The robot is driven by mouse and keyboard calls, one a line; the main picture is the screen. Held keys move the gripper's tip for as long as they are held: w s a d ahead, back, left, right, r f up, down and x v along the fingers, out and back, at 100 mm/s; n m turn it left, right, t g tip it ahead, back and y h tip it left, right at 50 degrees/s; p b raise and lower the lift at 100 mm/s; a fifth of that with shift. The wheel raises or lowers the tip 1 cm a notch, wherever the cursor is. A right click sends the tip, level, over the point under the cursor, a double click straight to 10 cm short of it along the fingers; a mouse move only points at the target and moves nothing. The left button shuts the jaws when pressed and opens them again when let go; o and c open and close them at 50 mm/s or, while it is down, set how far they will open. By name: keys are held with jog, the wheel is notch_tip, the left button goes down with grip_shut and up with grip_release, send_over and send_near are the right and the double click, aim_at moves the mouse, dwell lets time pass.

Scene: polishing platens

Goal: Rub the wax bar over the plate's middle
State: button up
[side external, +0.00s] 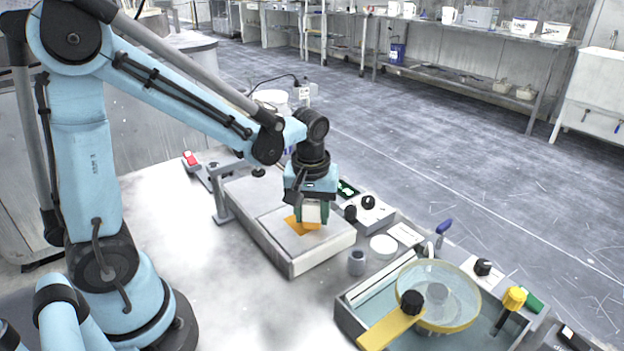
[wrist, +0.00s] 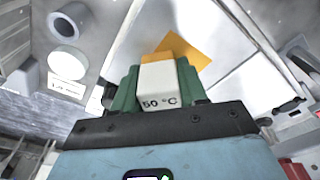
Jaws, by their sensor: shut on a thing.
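My gripper (side external: 312,211) is over the plate, pointing down. Its green fingers, also in the wrist view (wrist: 158,88), are shut on the wax bar (wrist: 158,74). The bar has a white sleeve marked "50 °C" and an orange end. The plate (side external: 285,240) is the pale, flat top of a grey box on the bench. An orange patch (side external: 293,222) lies on the plate around its middle, directly under the bar; it shows as a pointed shape in the wrist view (wrist: 189,50). The bar's lower end is at or very near the patch; I cannot tell if they touch.
A small grey cup (side external: 357,263) and a white disc (side external: 383,247) stand right of the plate. A tray with a round yellow-rimmed platen (side external: 457,318) is at front right. A black-knobbed box (side external: 370,214) sits close behind the gripper.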

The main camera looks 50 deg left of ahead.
aim_at(298, 231)
jog(key=shift+w, duration=0.45)
jog(key=shift+s, duration=0.2)
jog(key=s, duration=0.3)
jog(key=shift+s+r, duration=0.1)
jog(key=shift+s, duration=0.5)
jog(key=shift+w, duration=2.4)
jog(key=shift+r, duration=4)
jog(key=shift+s, duration=0.1)
